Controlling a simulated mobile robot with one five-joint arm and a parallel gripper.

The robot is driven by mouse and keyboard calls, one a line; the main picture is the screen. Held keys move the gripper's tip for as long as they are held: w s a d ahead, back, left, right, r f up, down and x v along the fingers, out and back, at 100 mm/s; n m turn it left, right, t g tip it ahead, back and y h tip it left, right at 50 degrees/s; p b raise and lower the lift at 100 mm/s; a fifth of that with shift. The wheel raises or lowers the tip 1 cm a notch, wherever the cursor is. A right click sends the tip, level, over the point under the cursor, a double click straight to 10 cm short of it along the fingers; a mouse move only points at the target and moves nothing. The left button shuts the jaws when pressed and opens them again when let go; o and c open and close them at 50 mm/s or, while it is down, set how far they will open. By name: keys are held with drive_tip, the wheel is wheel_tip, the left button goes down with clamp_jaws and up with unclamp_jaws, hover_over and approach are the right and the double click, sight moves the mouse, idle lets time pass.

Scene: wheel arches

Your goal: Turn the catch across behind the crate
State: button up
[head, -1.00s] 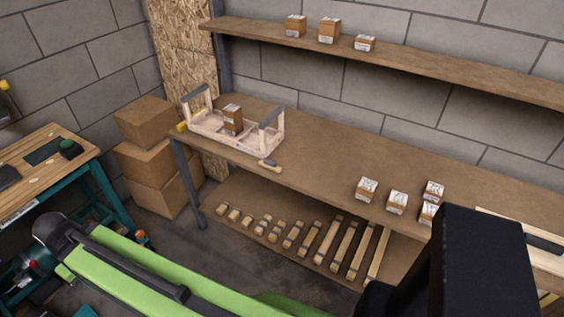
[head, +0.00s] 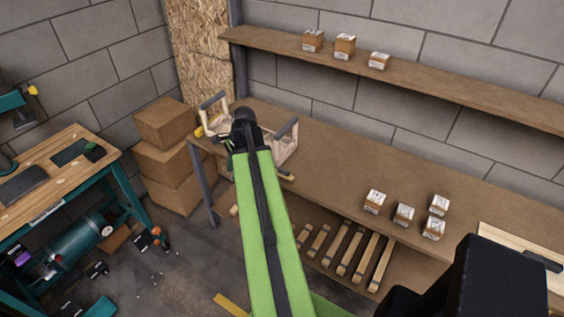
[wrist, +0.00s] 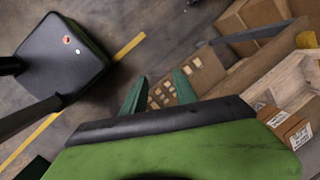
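The pale wooden crate (head: 285,148) with two upright end handles stands on the left end of the bench; my arm hides its middle. It also shows at the right of the wrist view (wrist: 268,78), with a labelled brown box (wrist: 291,130) in it. A yellow-tipped piece (head: 199,131) is at the crate's left end, and yellow shows near that end in the wrist view (wrist: 305,39). A small bar (head: 286,176) lies at its front, partly hidden. I cannot tell which is the catch. My gripper (wrist: 158,88) is open and empty, beside the crate.
The long bench (head: 345,175) is clear between the crate and several small labelled boxes (head: 403,214). A shelf (head: 440,88) runs above it. Cardboard boxes (head: 168,160) are stacked left of the bench. Wooden blocks (head: 345,250) lie on the lower shelf.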

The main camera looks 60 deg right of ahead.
drive_tip(key=s+d+r+m+t+p, duration=0.1)
drive_tip(key=s+d+r+m, duration=0.1)
drive_tip(key=s+d+m, duration=0.4)
drive_tip(key=s+d+r+m+p, duration=0.1)
drive_tip(key=s+d+r+m, duration=0.2)
drive_tip(key=d, duration=0.4)
drive_tip(key=m+h+p, duration=0.1)
drive_tip(key=m, duration=0.3)
approach(284, 170)
drive_tip(key=shift+t, duration=0.4)
drive_tip(key=b+x, duration=0.3)
drive_tip(key=b, duration=0.2)
drive_tip(key=b+x, duration=0.3)
drive_tip(key=b, duration=0.2)
drive_tip(key=b+x, duration=0.3)
drive_tip(key=b, duration=0.3)
drive_tip(key=shift+s+d+f, duration=0.1)
drive_tip(key=shift+s+f, duration=0.15)
drive_tip(key=shift+s, duration=0.05)
drive_tip(key=shift+r, duration=0.1)
clamp_jaws()
